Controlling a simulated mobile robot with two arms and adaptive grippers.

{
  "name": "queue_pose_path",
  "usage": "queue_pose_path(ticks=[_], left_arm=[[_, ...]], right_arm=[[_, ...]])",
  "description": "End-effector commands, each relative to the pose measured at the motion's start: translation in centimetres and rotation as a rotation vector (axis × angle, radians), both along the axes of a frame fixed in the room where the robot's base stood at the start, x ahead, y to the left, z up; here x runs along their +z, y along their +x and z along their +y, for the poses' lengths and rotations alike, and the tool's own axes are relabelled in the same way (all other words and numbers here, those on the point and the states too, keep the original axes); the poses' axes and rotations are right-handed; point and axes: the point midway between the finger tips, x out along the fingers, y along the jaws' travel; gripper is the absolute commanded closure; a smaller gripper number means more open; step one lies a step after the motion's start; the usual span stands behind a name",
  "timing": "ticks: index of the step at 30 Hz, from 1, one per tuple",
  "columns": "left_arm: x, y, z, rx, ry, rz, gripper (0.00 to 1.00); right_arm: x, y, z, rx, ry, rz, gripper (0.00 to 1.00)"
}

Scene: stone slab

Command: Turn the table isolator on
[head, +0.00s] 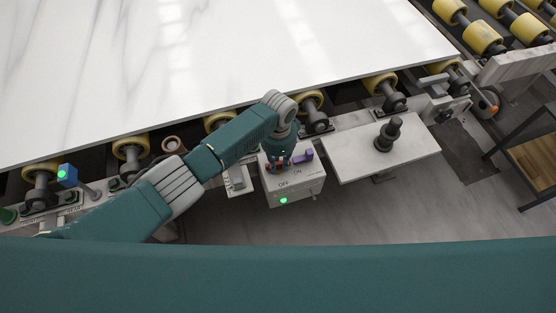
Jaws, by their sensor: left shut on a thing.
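The table isolator is a small grey-white box (297,190) at the front edge of the roller table, marked OFF and ON on top. A green light (283,200) glows on its front face. A purple handle (304,156) shows on top of the box, pointing toward the right. My left gripper (281,165) reaches down onto the box and is shut on the isolator handle. The gripper and wrist hide part of the handle and its pivot. My right gripper is not in view.
A large white marble slab (200,60) lies on yellow rollers behind the box. A pale side plate (380,150) with a dark knob (388,134) stands right of the box. A blue box (67,175) with a green light is at the left. The floor in front is clear.

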Motion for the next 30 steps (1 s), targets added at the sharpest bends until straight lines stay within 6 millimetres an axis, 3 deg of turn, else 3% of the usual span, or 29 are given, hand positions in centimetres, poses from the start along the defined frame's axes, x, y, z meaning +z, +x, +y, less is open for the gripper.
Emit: queue_pose_path(ticks=[23,24,26,30], left_arm=[[0.13,0.15,-0.12,0.108,-0.001,-0.003,1.00],[0.13,0.15,-0.12,0.108,-0.001,-0.002,0.76],[0.13,0.15,-0.12,0.108,-0.001,-0.003,0.64],[0.09,0.11,-0.10,0.107,0.000,-0.002,0.60]], right_arm=[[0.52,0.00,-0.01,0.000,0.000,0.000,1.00],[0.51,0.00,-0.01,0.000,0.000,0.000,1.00],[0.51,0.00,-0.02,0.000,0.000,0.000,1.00],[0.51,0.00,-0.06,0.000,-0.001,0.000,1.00]])
